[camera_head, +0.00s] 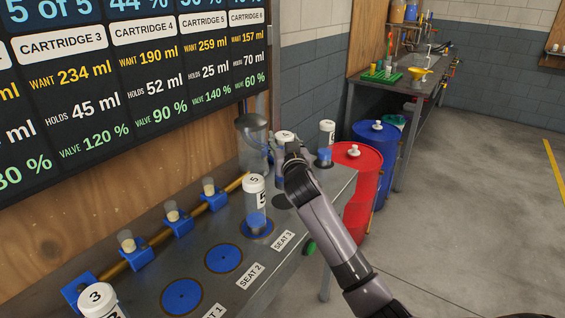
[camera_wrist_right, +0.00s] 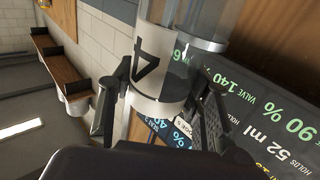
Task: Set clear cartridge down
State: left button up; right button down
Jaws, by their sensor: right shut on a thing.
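My right gripper (camera_head: 290,158) reaches over the far part of the grey bench (camera_head: 316,212). It is shut on a clear cartridge marked 4 (camera_wrist_right: 160,62), which shows close up in the right wrist view. In the head view a white-capped cartridge (camera_head: 283,136) shows just behind this gripper, its lower part mostly hidden. I cannot tell there whether its base touches the bench. Cartridge 5 (camera_head: 255,205), with blue contents low inside, stands upright at seat 3. The blue discs of seat 2 (camera_head: 223,258) and seat 1 (camera_head: 182,296) are bare. My left gripper is not in view.
A clear vessel (camera_head: 252,137) stands behind the gripper near the wall. Another cartridge with blue contents (camera_head: 326,142) stands at the bench's far end. Cartridge 3 (camera_head: 98,298) is at the front left. Red (camera_head: 357,180) and blue (camera_head: 378,150) drums stand beyond the bench.

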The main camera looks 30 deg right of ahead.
notch_tip(320, 180, down, 6)
jog(key=shift+r, duration=0.1)
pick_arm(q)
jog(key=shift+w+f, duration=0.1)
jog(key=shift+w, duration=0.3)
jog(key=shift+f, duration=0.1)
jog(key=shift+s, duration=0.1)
pick_arm(e)
jog(key=c, duration=0.8)
grip_release()
jog(key=shift+f, duration=0.2)
jog(key=shift+c, duration=0.2)
jog(key=shift+s+r, duration=0.1)
jog(key=shift+s+a, duration=0.1)
pick_arm(q)
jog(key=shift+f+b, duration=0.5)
jog(key=shift+b, duration=0.25)
pick_arm(e)
jog(key=v, duration=1.1)
jog(key=shift+s, duration=0.35)
